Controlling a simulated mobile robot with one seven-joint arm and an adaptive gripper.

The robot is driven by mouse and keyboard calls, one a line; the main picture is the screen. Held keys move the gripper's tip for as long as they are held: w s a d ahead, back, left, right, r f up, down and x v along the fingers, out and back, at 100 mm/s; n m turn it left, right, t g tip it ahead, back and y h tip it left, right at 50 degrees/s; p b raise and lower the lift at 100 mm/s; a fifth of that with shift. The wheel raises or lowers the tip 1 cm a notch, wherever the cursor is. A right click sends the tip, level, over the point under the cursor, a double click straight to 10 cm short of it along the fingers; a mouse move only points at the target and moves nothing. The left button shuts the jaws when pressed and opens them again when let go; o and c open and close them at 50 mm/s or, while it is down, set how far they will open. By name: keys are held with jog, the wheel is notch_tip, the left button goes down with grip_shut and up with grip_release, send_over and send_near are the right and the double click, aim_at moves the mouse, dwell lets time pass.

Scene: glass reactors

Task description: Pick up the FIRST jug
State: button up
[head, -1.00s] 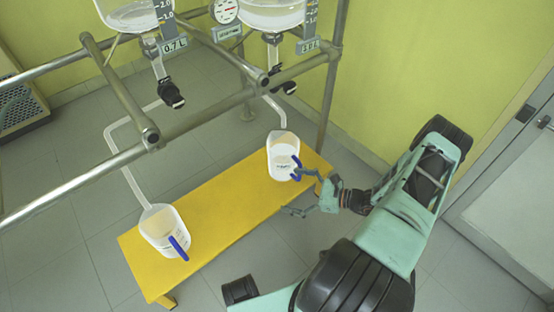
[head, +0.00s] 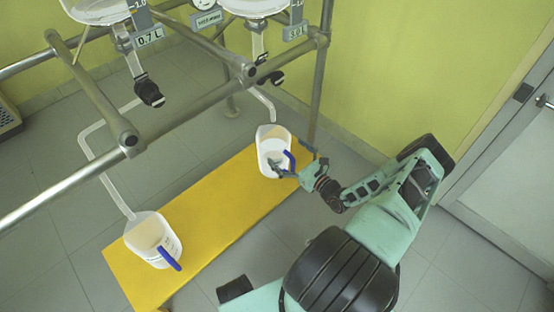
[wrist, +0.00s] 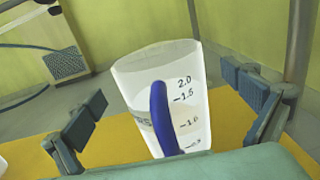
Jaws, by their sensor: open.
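A white translucent jug with a blue handle (head: 273,147) stands on the far right end of the yellow bench. In the wrist view this jug (wrist: 190,75) is upright, its handle towards me. Its side shows volume marks and printed letters, "RS" readable, the rest hidden by the handle. A second similar jug (head: 147,236) stands at the bench's near left end; its label is too small to read. My gripper (head: 294,166) is open at the right jug's handle side. Its fingers (wrist: 165,112) appear on either side of the jug and handle, not closed on them.
The yellow bench (head: 205,205) is bare between the jugs. Metal rails (head: 190,108) cross above it, carrying glass vessels with black valves (head: 149,93) and outlet tubes leading down towards the jugs. A yellow-green wall (head: 410,70) stands behind, a grey door at right.

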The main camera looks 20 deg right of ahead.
jog(key=x, duration=0.2)
jog(key=b+x, duration=0.1)
jog(key=x, duration=0.1)
jog(key=shift+w+a+f+b, duration=0.2)
jog(key=shift+w+b, duration=0.05)
jog(key=shift+b, duration=0.05)
jog(key=c, duration=1.7)
jog(key=shift+w+r, duration=0.1)
jog(key=shift+r, duration=0.15)
jog(key=shift+c, duration=0.7)
